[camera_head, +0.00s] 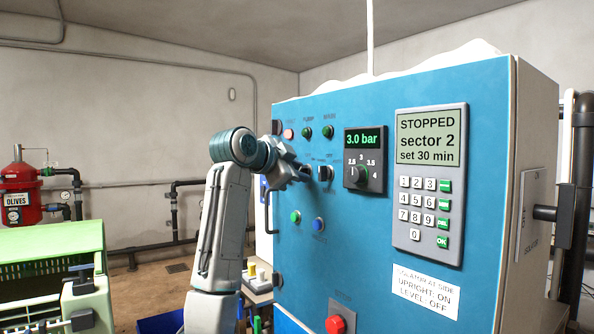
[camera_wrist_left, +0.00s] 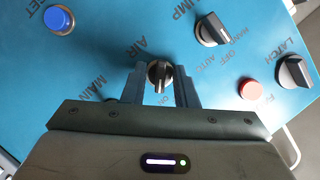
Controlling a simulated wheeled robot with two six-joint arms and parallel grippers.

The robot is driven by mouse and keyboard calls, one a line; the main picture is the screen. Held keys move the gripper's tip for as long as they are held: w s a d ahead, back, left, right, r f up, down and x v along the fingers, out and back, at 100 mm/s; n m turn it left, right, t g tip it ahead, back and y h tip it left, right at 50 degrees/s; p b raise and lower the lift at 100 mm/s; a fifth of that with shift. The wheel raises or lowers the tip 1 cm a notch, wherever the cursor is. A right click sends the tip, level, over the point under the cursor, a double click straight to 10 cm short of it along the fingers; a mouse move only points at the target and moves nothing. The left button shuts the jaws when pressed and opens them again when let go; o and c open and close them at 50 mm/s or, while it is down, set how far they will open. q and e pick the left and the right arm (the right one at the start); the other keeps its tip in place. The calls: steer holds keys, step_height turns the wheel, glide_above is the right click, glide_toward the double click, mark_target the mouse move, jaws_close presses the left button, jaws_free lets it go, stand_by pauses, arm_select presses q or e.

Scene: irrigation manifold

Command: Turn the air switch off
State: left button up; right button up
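The air switch is a black rotary knob (camera_wrist_left: 159,74) on the blue panel, with the label AIR beside it and ON printed close by in the left wrist view. My left gripper (camera_wrist_left: 160,90) has one finger on each side of this knob. The fingers are apart, with the knob's narrow handle between them; I cannot tell whether they touch it. In the head view my left gripper (camera_head: 303,172) is at the panel front and hides the air switch. My right gripper is in neither view.
Near the gripper are a pump selector knob (camera_wrist_left: 211,30), a latch knob (camera_wrist_left: 293,72), a red button (camera_wrist_left: 252,89) and a blue button (camera_wrist_left: 59,20). The blue cabinet (camera_head: 375,260) also carries a pressure dial (camera_head: 361,175) and a keypad unit (camera_head: 429,185) reading STOPPED. A green crate (camera_head: 50,245) stands left.

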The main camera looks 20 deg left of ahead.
arm_select(q)
steer(key=c, duration=0.4)
steer(key=n+g+p, duration=0.1)
steer(key=n+h+p, duration=0.1)
steer(key=n, duration=0.1)
steer(key=shift+a+r+g+p, duration=0.2)
steer(key=shift+g+p, duration=0.1)
steer(key=shift+g, duration=0.1)
steer(key=n+g+h+p, duration=0.1)
steer(key=n, duration=0.1)
steer(key=shift+w+n, duration=0.1)
steer(key=shift+n, duration=0.3)
steer(key=shift+h+p, duration=0.3)
steer(key=shift+p, duration=0.05)
steer(key=shift+f+n, duration=0.1)
steer(key=shift+n, duration=0.2)
steer(key=o, duration=0.6)
